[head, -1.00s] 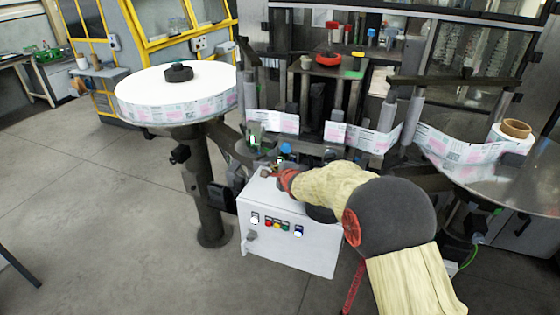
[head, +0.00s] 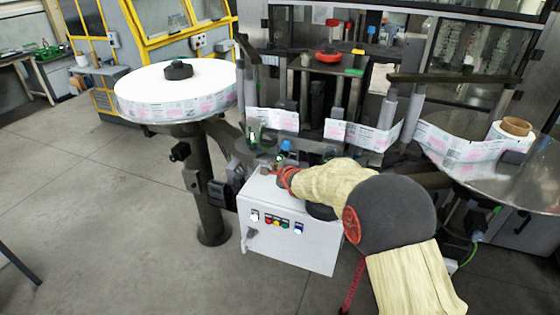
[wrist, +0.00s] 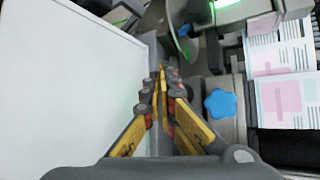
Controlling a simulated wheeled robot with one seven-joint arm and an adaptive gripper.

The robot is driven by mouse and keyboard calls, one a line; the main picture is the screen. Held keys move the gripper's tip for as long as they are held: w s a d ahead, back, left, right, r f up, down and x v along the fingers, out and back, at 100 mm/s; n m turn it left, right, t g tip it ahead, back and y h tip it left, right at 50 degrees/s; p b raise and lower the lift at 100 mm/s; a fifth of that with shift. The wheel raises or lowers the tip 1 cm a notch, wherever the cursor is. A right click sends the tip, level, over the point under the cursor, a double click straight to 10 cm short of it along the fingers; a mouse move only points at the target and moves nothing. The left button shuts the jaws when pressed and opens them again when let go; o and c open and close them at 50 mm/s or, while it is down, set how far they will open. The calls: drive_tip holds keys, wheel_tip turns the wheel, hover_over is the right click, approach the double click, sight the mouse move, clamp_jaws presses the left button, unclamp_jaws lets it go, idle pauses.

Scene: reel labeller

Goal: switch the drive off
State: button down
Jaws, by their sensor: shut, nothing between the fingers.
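The white control box (head: 290,255) stands below the labeller. Its front carries a pale switch (head: 255,216) at the left, a row of red, yellow and green buttons (head: 277,223), and a blue-and-white switch (head: 298,228) at the right. A grey handle (head: 250,234) sits lower left. I cannot read any labels or switch positions. My gripper (head: 270,169) is over the back of the box top, apart from the front controls. In the wrist view my gripper (wrist: 162,76) is shut and empty, beside the white box top (wrist: 65,75). Whether it touches anything cannot be told.
A blue knob (wrist: 220,103) is right of my fingers in the wrist view. The label reel (head: 180,92) on its post is left of the box. The label web (head: 350,135) runs behind my gripper. Open floor (head: 110,220) lies left and in front.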

drive_tip(key=shift+w+d+r+p, duration=0.1)
drive_tip(key=shift+w+p, duration=0.15)
drive_tip(key=shift+p, duration=0.4)
drive_tip(key=shift+w+d+p, duration=0.2)
drive_tip(key=shift+w+p, duration=0.4)
drive_tip(key=shift+p, duration=0.25)
idle(0.9)
drive_tip(key=shift+s, duration=0.15)
drive_tip(key=shift+s+a, duration=0.3)
drive_tip(key=shift+s, duration=0.4)
drive_tip(key=shift+s+a+b, duration=0.3)
drive_tip(key=shift+s+b, duration=0.05)
drive_tip(key=shift+s, duration=0.45)
drive_tip(key=shift+s+a+b, duration=0.25)
drive_tip(key=shift+s+b, duration=0.15)
drive_tip(key=shift+s, duration=0.35)
drive_tip(key=shift+s+a+b, duration=0.3)
drive_tip(key=shift+s+b, duration=0.05)
drive_tip(key=shift+s, duration=0.45)
